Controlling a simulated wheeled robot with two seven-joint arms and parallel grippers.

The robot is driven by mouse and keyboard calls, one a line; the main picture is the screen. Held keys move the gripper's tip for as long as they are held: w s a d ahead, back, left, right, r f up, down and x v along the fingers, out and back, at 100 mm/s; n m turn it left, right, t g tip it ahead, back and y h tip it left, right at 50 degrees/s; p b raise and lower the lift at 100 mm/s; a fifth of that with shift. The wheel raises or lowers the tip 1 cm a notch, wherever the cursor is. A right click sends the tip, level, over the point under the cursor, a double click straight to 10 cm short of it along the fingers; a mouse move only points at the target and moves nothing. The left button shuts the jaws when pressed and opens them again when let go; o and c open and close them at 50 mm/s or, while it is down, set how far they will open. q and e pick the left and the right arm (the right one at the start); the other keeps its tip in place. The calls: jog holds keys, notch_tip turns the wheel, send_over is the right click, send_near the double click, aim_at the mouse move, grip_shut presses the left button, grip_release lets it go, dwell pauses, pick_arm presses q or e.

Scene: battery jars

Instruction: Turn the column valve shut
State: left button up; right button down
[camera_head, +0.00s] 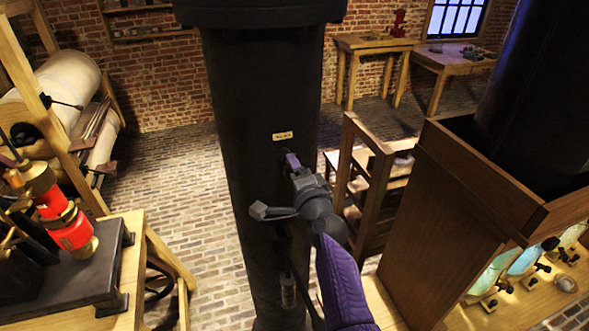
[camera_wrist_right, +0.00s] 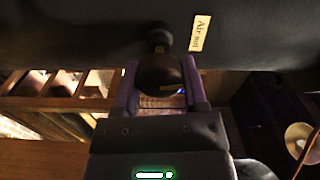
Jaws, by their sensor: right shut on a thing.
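The column (camera_head: 260,110) is a tall black cylinder in the middle of the head view, with a small cream label (camera_head: 283,136) on its face. My right gripper (camera_head: 292,162) comes up to the column just below the label. In the right wrist view the dark rounded valve handle (camera_wrist_right: 160,72) sits on a short stem from the column (camera_wrist_right: 110,30), between the two purple fingers. The gripper (camera_wrist_right: 160,85) is shut on the handle. The fingers hide part of it. In the head view the handle is largely hidden by the gripper. My left gripper is out of view.
A wooden cabinet (camera_head: 450,220) stands close right of my right arm. A bench with a red and brass device (camera_head: 62,220) is at left. Wooden tables (camera_head: 375,43) stand by the back brick wall. The brick floor (camera_head: 185,190) left of the column is clear.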

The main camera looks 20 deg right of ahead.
jog(key=shift+f+m, duration=0.1)
jog(key=shift+m, duration=0.8)
jog(key=shift+c, duration=0.7)
grip_release()
